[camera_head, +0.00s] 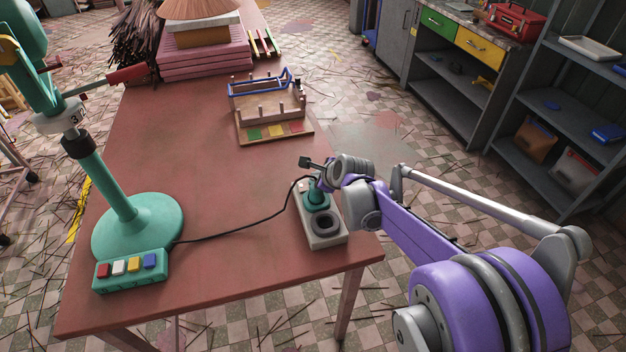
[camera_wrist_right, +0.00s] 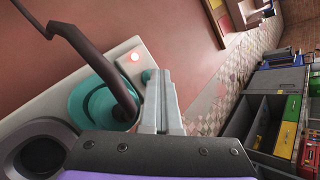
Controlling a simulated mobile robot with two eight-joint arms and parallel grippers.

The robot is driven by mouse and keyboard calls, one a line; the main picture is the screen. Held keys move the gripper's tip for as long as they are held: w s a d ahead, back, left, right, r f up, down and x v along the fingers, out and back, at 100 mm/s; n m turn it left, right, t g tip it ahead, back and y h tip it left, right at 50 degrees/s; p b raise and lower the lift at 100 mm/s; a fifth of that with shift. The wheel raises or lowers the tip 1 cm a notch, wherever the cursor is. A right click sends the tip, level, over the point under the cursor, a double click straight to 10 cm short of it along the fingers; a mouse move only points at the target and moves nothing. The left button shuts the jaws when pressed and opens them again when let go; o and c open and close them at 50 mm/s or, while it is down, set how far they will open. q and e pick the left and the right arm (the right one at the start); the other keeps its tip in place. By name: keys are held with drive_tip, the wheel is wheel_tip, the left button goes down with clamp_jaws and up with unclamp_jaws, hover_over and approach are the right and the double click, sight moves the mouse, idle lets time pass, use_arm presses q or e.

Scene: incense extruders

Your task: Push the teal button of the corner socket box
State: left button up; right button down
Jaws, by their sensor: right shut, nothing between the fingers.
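The corner socket box (camera_head: 329,241) is a pale box at the table's near right corner. It has a teal plug (camera_head: 317,199) with a dark cable and an empty dark round socket (camera_head: 323,223). In the right wrist view the box (camera_wrist_right: 55,101) shows a small lit pinkish lamp (camera_wrist_right: 135,57). The teal button (camera_wrist_right: 148,75) shows only as a sliver beside my fingertips, which hide the rest. My right gripper (camera_wrist_right: 159,74) is shut and empty at the button; I cannot tell whether it touches. My left gripper is not in view.
A teal extruder stand (camera_head: 137,228) with a strip of coloured buttons (camera_head: 131,272) stands at the left. The cable (camera_head: 238,233) runs from it to the plug. A wooden rack (camera_head: 268,100) stands farther back. The table's middle (camera_head: 190,130) is clear.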

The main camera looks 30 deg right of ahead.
drive_tip(key=shift+r+p, duration=0.3)
drive_tip(key=shift+r, duration=0.2)
wheel_tip(320, 180, up, 6)
drive_tip(key=p, duration=0.3)
drive_tip(key=shift+p, duration=0.3)
idle(0.4)
